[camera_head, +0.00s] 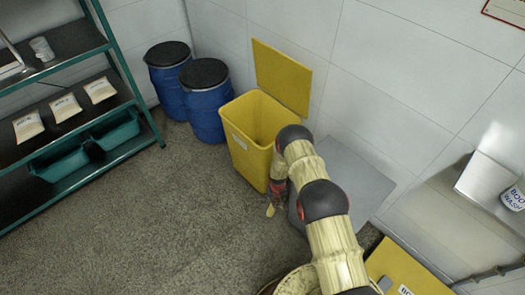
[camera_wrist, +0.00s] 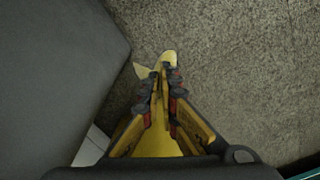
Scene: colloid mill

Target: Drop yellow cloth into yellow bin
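The yellow bin (camera_head: 254,150) stands against the back wall with its lid (camera_head: 282,76) swung up and its top open. My gripper (camera_head: 273,198) points down beside the front right of the bin, outside it and lower than its rim. In the wrist view, my gripper's fingers (camera_wrist: 165,78) are closed together on the yellow cloth (camera_wrist: 169,58), whose ends stick out past the tips. A bit of the cloth also shows below my gripper in the head view (camera_head: 270,211). The rest of the cloth is hidden between the fingers.
A grey box (camera_head: 350,175) stands right of the yellow bin, close to my arm; its dark side fills the left of the wrist view (camera_wrist: 55,75). Blue drums (camera_head: 207,100) stand left of the bin. A green shelf (camera_head: 130,75) is at the left. The floor (camera_head: 160,220) in front is clear.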

